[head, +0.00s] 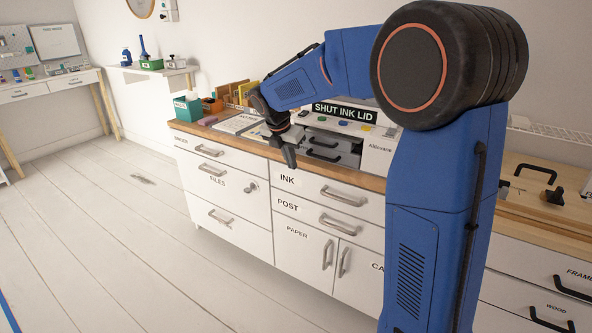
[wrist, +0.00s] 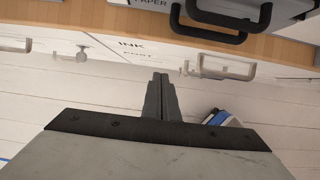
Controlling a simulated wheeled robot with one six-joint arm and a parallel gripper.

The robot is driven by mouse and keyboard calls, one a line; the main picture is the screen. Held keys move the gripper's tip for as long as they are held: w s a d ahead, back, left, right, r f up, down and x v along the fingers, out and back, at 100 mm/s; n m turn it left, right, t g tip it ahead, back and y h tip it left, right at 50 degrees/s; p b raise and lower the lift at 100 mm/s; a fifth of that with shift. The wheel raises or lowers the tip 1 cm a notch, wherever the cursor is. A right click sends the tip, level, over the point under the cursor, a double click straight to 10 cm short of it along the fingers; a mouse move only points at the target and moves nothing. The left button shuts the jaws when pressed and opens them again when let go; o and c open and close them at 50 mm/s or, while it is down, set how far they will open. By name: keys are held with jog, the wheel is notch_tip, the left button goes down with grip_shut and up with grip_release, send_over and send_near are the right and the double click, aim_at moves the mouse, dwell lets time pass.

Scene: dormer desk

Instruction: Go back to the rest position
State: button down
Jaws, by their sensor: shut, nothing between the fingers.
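My gripper (head: 288,157) hangs at the front edge of the wooden counter, over the white drawers, in the head view. In the wrist view my gripper (wrist: 161,78) has its two fingers together, with nothing between them. The fingers point towards the drawer labelled INK (head: 318,189), whose front also shows in the wrist view (wrist: 130,58). My blue arm reaches across the head view and hides part of the counter.
The wooden counter (head: 364,181) carries a grey drawer unit (head: 330,148) with dark handles, a sign reading SHUT INK LID (head: 344,111) and a teal box (head: 187,108). Drawer handles (head: 343,197) stick out below.

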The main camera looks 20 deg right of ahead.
jog(key=s+r+m+y, duration=0.1)
jog(key=s+r+m, duration=0.5)
jog(key=s, duration=0.5)
jog(key=s+f+m+t+y, duration=0.1)
jog(key=s+f+m, duration=0.3)
jog(key=s+m, duration=0.5)
jog(key=s+f+m+t+y, duration=0.1)
jog(key=s+f+m, duration=0.3)
jog(key=s+m, duration=0.6)
jog(key=s, duration=1.1)
jog(key=shift+d+y, duration=0.25)
jog(key=shift+y, duration=0.05)
jog(key=shift+w+f, duration=0.1)
